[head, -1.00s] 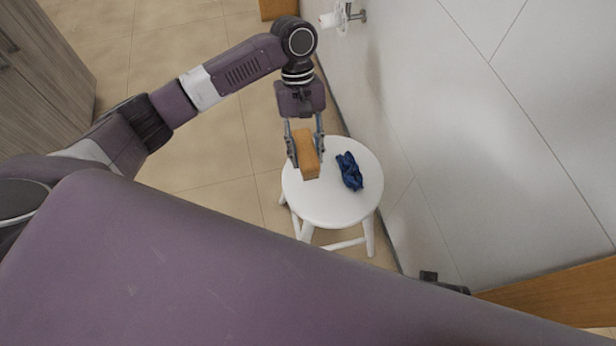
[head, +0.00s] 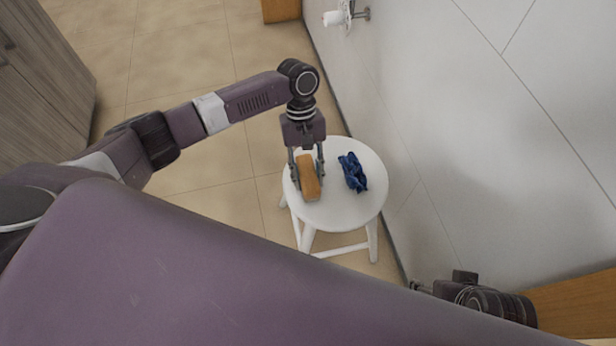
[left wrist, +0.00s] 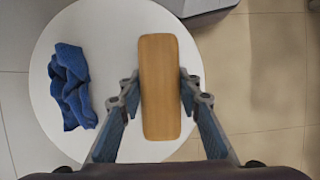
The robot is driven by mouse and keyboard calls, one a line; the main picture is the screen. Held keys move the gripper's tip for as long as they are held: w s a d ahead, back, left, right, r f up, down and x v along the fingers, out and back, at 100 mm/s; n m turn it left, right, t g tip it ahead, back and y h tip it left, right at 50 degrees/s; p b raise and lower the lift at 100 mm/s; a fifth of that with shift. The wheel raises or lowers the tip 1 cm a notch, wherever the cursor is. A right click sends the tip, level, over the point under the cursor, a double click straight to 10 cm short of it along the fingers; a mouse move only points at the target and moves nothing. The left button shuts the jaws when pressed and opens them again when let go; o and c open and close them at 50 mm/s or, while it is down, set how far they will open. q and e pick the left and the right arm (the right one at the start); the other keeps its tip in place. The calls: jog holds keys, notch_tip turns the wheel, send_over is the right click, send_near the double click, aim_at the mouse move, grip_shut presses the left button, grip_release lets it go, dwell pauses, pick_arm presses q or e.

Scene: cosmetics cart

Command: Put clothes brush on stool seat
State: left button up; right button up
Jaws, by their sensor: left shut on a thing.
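The clothes brush, a light brown wooden block (head: 309,180), is held between the fingers of my left gripper (head: 307,172). It is over the left part of the white round stool seat (head: 335,210), at or just above the surface; I cannot tell whether it touches. In the left wrist view the brush (left wrist: 160,85) stands lengthwise between the two fingers of the gripper (left wrist: 158,88), over the white seat (left wrist: 110,30). Its bristle side is hidden. Part of my right arm shows at the lower right, its gripper (head: 422,287) mostly hidden behind my body.
A crumpled blue cloth (head: 353,172) lies on the seat to the right of the brush, apart from it; it also shows in the left wrist view (left wrist: 70,85). A white wall (head: 440,120) rises close to the stool's right. A grey wooden cabinet (head: 40,80) stands far left.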

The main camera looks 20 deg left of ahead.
jog(key=shift+r, duration=0.15)
pick_arm(q)
jog(key=shift+f, duration=0.15)
jog(key=o, duration=1.1)
pick_arm(e)
jog(key=shift+f, duration=0.25)
pick_arm(q)
jog(key=shift+r, duration=0.2)
jog(key=p+v, duration=0.3)
jog(key=v, duration=0.8)
jog(key=shift+w+a+r, duration=0.1)
jog(key=shift+w+r, duration=0.05)
jog(key=shift+r, duration=0.25)
pick_arm(e)
notch_tip(320, 180, down, 11)
jog(key=shift+w+a+g, duration=0.15)
jog(key=shift+w+g, duration=0.15)
jog(key=shift+w, duration=0.1)
